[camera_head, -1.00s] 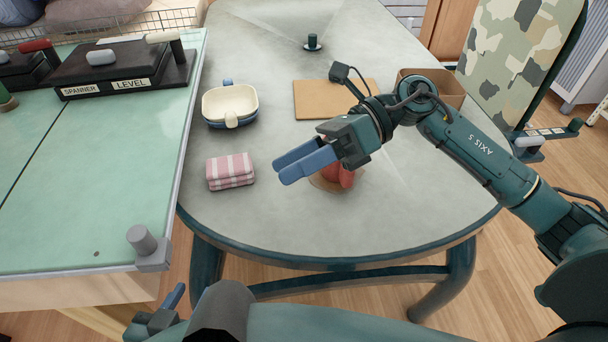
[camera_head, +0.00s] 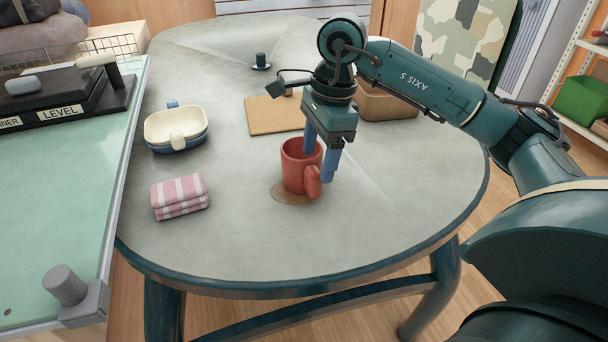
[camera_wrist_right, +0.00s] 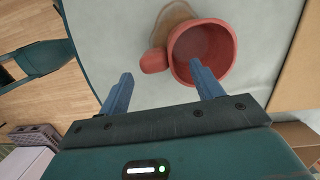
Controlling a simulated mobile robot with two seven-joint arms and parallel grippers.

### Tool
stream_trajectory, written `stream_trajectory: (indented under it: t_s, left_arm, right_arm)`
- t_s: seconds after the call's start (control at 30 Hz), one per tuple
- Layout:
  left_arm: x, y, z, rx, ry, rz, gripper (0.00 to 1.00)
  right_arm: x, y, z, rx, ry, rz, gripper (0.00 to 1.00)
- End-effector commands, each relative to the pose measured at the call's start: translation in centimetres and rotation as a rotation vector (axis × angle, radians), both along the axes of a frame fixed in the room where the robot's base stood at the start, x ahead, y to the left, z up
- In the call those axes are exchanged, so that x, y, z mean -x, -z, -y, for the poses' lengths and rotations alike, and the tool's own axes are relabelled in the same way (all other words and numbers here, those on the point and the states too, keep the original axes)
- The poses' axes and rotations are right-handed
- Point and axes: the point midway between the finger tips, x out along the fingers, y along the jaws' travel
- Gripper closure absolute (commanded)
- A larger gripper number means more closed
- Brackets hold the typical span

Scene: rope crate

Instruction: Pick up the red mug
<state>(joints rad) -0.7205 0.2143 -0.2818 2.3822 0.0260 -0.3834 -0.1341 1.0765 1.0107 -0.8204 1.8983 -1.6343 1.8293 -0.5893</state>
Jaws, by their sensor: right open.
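The red mug (camera_head: 298,168) stands upright on the grey oval table (camera_head: 240,245), on or beside a brown stain (camera_head: 290,194). Its handle faces the front right in the head view. My right gripper (camera_head: 319,168) is open and points down at the mug's right side. In the right wrist view the mug (camera_wrist_right: 228,58) is seen from above and is empty inside. There, one fingertip of my gripper (camera_wrist_right: 160,80) overlaps the mug's near rim and the other is apart from it, beyond the handle. Whether a finger is inside the mug or above it, I cannot tell. My left gripper is not in view.
A folded pink-striped cloth (camera_head: 180,196) and a cream and blue dish (camera_head: 176,128) lie left of the mug. A brown board (camera_head: 272,116), a brown box (camera_head: 388,103) and a small dark candlestick-like item (camera_head: 261,61) are behind. The table front is clear.

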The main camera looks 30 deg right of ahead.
Motion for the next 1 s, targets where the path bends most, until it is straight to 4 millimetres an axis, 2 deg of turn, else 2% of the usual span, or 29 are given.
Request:
stream_trajectory:
  t_s: [0.23, 0.5, 0.77, 1.0]
  left_arm:
    - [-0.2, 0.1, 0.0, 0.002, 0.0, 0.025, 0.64]
    - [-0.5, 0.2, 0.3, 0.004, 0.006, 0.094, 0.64]
    - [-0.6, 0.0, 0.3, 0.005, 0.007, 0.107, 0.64]
    - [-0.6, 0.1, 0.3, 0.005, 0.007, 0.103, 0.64]
  right_arm:
    - [0.1, 1.6, -0.4, -0.001, -0.002, -0.002, 0.35]
    - [0.2, 5.4, -1.2, -0.001, -0.001, -0.002, 0.35]
    - [0.2, 5.6, -1.3, -0.002, -0.001, 0.001, 0.35]
    - [0.2, 5.6, -1.3, -0.002, -0.001, 0.001, 0.54]
